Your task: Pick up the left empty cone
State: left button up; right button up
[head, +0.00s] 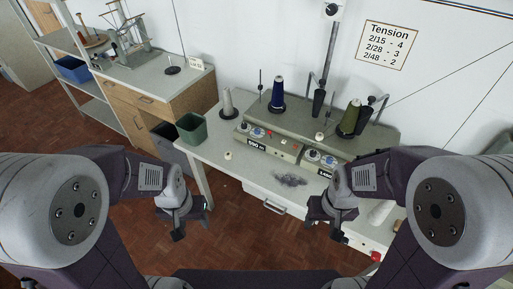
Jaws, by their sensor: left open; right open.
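A bare dark cone (319,103) stands upright on the grey winding machine (300,128), right of a blue-wound cone (277,97). An olive-wound cone (350,117) stands further right, with another dark shape (369,117) partly behind it that may be a second bare cone. A pale grey cone (228,104) stands at the machine's left; I cannot tell whether it carries thread. My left gripper (179,232) is open and empty, in front of the table's left leg. My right gripper (338,232) is open and empty, near the table's front edge. Both are apart from the cones.
The white table (222,152) holds a small white item (228,155) and a tangle of dark thread (290,180). A green bin (191,128) stands left of it. Thin upright rods rise among the cones. The table's front left is mostly clear.

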aim_at(277, 95)
jog(key=i+j+z, duration=1.05)
jog(key=j+z, duration=0.2)
jog(key=i+j+z, duration=0.15)
jog(key=j+z, duration=0.15)
jog(key=j, duration=0.3)
